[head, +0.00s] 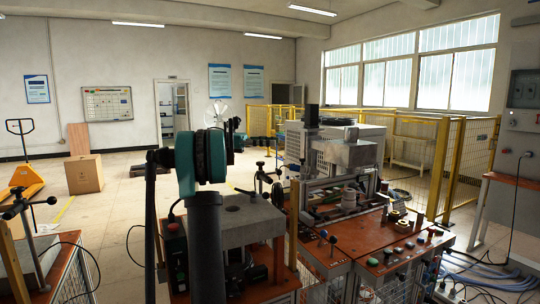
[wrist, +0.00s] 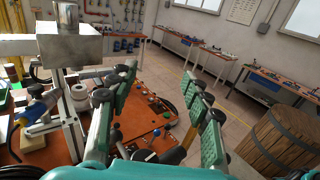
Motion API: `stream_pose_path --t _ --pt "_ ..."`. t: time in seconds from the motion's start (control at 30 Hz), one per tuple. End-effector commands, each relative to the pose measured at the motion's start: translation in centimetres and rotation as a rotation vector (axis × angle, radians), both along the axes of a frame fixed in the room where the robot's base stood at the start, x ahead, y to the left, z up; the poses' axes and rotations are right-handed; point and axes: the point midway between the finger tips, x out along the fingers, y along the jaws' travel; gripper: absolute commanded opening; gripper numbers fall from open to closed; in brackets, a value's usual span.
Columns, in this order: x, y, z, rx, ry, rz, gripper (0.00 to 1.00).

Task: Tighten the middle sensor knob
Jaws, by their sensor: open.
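In the wrist view my gripper (wrist: 160,75) has its two green padded fingers spread wide apart with nothing between them. The orange bench top (wrist: 135,128) with small controls lies below and beyond the fingers. A blue-topped knob (wrist: 156,132) and a red-topped one show between the fingers, apart from them. I cannot tell which control is the middle sensor knob. My teal arm blocks part of the head view, and the fingers are not clear there.
The grey machine head (wrist: 70,45) and a white cylinder (wrist: 80,92) stand left of the fingers. A wooden barrel (wrist: 285,140) is at the right. In the head view yellow fencing (head: 440,165) stands behind the machine, and blue hoses (head: 490,275) lie on the floor at right.

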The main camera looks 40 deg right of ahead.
Motion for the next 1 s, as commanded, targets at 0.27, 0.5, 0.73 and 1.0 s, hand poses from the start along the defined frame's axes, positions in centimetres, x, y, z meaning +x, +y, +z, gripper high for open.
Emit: stream_pose_path --t 0.27,0.5,0.73,1.0 --pt "0.0 0.0 1.8 0.000 0.000 0.000 0.49" --pt "0.0 0.0 1.8 0.000 0.000 0.001 0.49" --pt "-1.5 -0.9 2.7 0.000 0.000 0.109 0.49" --pt "-4.2 -1.8 3.8 0.000 0.000 0.453 0.49"
